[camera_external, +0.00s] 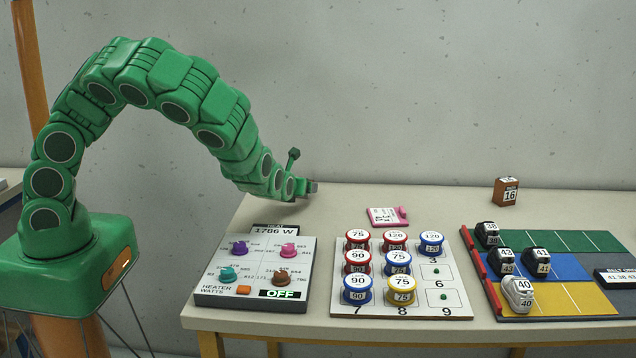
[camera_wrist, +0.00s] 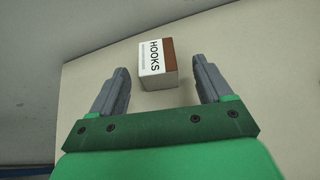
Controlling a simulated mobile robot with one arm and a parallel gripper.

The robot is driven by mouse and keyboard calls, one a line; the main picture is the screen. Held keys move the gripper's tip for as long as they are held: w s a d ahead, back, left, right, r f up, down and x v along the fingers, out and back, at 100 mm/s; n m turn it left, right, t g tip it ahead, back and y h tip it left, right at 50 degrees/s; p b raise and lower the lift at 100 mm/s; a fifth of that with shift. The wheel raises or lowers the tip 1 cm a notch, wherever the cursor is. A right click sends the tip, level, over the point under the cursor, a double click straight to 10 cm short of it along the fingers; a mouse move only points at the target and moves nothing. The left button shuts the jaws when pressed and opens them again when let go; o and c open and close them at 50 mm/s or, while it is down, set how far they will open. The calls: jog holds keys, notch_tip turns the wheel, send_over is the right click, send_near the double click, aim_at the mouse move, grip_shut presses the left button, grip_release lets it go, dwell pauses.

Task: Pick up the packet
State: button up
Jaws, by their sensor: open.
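A small box-shaped packet (camera_wrist: 155,66), white with the word HOOKS and a brown side, lies on the pale table in the wrist view. My gripper (camera_wrist: 160,66) is open, with one grey finger on each side of the packet's line. The packet sits between and slightly beyond the fingertips, with a gap to each finger, and nothing is held. In the external view my gripper (camera_external: 312,187) is low over the table's back left part. I cannot make out the packet there; it seems hidden by the gripper.
A heater panel (camera_external: 213,290) with knobs, a numbered board (camera_external: 455,300) with several spools and a coloured mat (camera_external: 590,241) with shoes fill the front. The back middle is clear.

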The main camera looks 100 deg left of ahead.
jog(key=shift+x, duration=2.5)
jog(key=shift+s, duration=0.15)
jog(key=shift+c, duration=0.3)
jog(key=shift+r, duration=0.1)
jog(key=c, duration=1)
jog(key=shift+c, duration=0.2)
jog(key=shift+r, duration=0.1)
